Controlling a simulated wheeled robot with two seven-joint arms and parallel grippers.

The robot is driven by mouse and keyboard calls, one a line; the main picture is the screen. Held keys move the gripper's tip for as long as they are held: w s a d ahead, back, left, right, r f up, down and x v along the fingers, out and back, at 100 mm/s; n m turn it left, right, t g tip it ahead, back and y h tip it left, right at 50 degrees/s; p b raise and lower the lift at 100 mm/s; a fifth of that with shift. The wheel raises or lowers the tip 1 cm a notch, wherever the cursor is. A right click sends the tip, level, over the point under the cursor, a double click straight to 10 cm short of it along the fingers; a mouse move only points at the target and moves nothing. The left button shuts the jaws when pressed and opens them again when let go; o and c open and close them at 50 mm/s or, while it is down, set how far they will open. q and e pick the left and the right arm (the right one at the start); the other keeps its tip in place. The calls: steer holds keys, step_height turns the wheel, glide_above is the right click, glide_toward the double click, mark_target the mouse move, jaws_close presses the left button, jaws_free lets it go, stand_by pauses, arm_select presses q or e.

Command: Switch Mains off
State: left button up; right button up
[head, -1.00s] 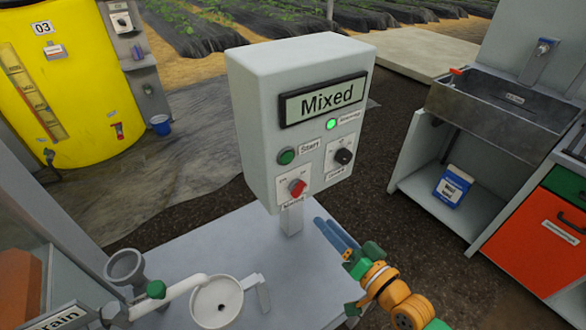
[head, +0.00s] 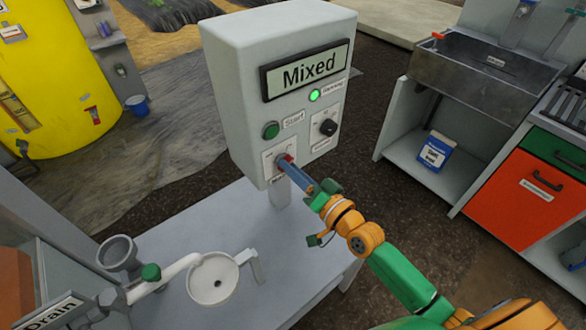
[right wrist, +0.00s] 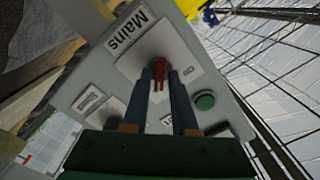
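The control box (head: 238,100) stands on a post on the grey bench. Its Mains switch is a red knob (head: 285,160) on a white plate at the lower left of the box front; my fingers partly hide it. In the right wrist view the red knob (right wrist: 158,76) lies between my fingertips, beside the Mains label (right wrist: 125,32). My right gripper (head: 296,174) reaches up to the switch from the lower right. Its two blue fingers stand apart on either side of the knob, with a narrow gap showing. My left gripper is not in view.
The box also has a display (head: 308,70) reading Mixed, a lit green lamp (head: 314,95), a green Start button (head: 270,130) and a black knob (head: 328,128). A white funnel bowl (head: 213,280) and pipe stand on the bench (head: 195,220). A sink cabinet (head: 480,75) is at right.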

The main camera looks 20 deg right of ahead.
jaws_close()
steer(key=n+p, duration=0.4)
steer(key=n, duration=1.3)
steer(key=shift+n, duration=0.4)
stand_by(0.3)
steer(key=shift+o, duration=2.2)
jaws_free()
steer(key=shift+w, duration=0.1)
